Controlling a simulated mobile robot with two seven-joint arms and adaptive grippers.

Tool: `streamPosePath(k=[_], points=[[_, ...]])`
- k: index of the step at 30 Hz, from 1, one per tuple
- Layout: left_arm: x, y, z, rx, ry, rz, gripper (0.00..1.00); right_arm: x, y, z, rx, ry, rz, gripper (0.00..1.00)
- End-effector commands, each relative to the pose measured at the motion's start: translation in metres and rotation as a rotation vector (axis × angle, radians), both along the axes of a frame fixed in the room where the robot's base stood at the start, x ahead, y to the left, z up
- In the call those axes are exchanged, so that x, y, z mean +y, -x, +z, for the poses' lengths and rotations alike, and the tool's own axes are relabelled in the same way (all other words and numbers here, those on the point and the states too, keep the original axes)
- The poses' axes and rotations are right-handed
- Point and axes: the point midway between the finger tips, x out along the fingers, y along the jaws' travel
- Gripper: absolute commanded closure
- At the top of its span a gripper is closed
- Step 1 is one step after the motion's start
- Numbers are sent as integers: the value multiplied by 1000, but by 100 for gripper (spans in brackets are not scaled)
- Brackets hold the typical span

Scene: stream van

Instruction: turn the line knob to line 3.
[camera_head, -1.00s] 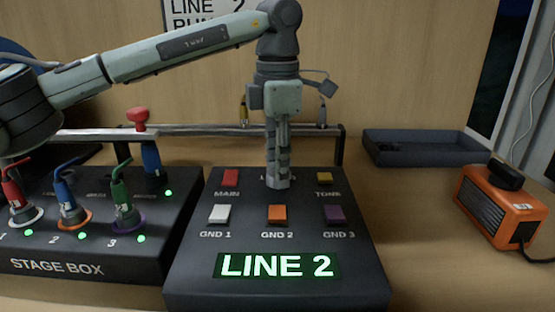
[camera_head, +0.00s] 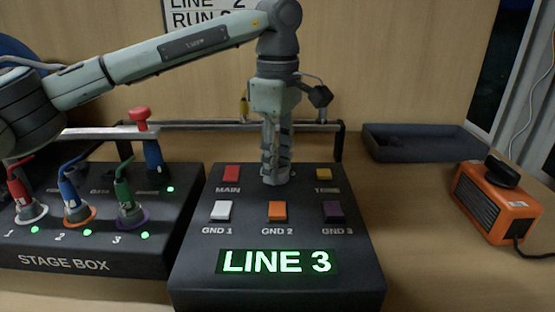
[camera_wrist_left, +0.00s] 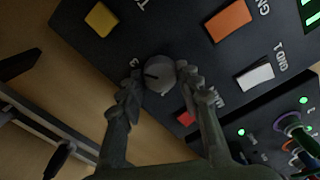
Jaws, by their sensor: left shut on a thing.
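The line knob (camera_wrist_left: 159,74) is a round grey dial with a dark pointer mark, seen in the left wrist view between my left gripper's fingers. My left gripper (camera_head: 276,178) points straight down on the dark control box (camera_head: 278,297) and hides the knob in the head view. The left wrist view shows its fingers (camera_wrist_left: 163,92) closed around the knob's sides. The green display (camera_head: 277,262) on the box reads LINE 3. A "3" is printed on the box beside the knob in the wrist view. My right gripper is in neither view.
The stage box (camera_head: 70,258) with plugged cables stands left. A dark tray (camera_head: 425,144) and an orange device (camera_head: 497,203) are at right.

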Motion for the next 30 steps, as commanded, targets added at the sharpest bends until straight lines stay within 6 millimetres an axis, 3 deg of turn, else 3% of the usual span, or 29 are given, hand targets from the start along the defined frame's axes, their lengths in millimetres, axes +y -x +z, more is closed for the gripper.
streamPosePath(k=[20,21,25,30], points=[[0,0,-1,1,0,-59,94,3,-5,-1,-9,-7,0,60],[0,0,0,1,0,-60,61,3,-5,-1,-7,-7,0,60],[0,0,0,1,0,-58,45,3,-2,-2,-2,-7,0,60],[0,0,0,1,0,-57,45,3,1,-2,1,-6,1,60]])
